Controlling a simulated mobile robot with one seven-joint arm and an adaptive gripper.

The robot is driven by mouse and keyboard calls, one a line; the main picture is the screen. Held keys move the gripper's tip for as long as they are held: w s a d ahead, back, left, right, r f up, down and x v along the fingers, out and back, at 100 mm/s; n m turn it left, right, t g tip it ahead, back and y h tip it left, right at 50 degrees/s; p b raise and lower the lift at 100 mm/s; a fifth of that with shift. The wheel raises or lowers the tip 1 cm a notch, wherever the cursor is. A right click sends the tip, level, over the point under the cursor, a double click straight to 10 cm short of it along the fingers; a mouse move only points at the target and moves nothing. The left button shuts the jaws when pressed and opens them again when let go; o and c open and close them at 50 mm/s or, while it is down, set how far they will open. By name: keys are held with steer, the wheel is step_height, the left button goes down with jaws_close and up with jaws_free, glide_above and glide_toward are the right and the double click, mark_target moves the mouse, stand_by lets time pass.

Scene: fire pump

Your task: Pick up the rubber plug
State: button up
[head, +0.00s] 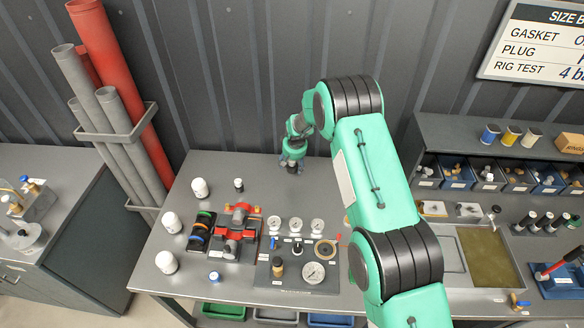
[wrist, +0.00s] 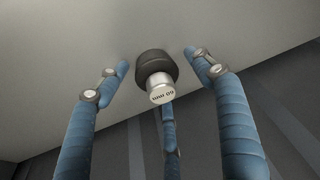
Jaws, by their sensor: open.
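The rubber plug (wrist: 157,68) is a short black cylinder with a pale metal stub (wrist: 161,93) that bears small upside-down lettering. It stands on the grey worktop. My gripper (wrist: 156,62) is open, with its blue fingers spread around the plug and a visible gap on each side. In the head view my gripper (head: 293,155) is low over the back of the bench, and only a dark bit beneath it hints at the plug.
White-capped jars (head: 200,188) stand at the left of the bench (head: 185,275). A red-handled valve assembly (head: 237,232) and a gauge panel (head: 298,274) lie in front of my gripper. Parts bins (head: 487,180) are at the right. The worktop around the plug is clear.

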mark_target(292, 162)
steer(key=c, duration=1.3)
steer(key=shift+r, duration=0.2)
steer(key=shift+r, duration=1.45)
steer(key=shift+s+d+r, duration=0.1)
steer(key=shift+s+r, duration=0.05)
steer(key=shift+s, duration=0.15)
steer(key=s+d, duration=0.1)
steer(key=s, duration=0.4)
steer(key=s+d+r+b, duration=0.1)
steer(key=s+d, duration=0.1)
steer(key=s, duration=0.2)
steer(key=s+d, duration=0.1)
steer(key=s, duration=0.4)
steer(key=shift+s+d+r, duration=0.2)
steer(key=shift+s+d, duration=0.05)
steer(key=shift+s, duration=0.1)
steer(key=shift+c, duration=0.2)
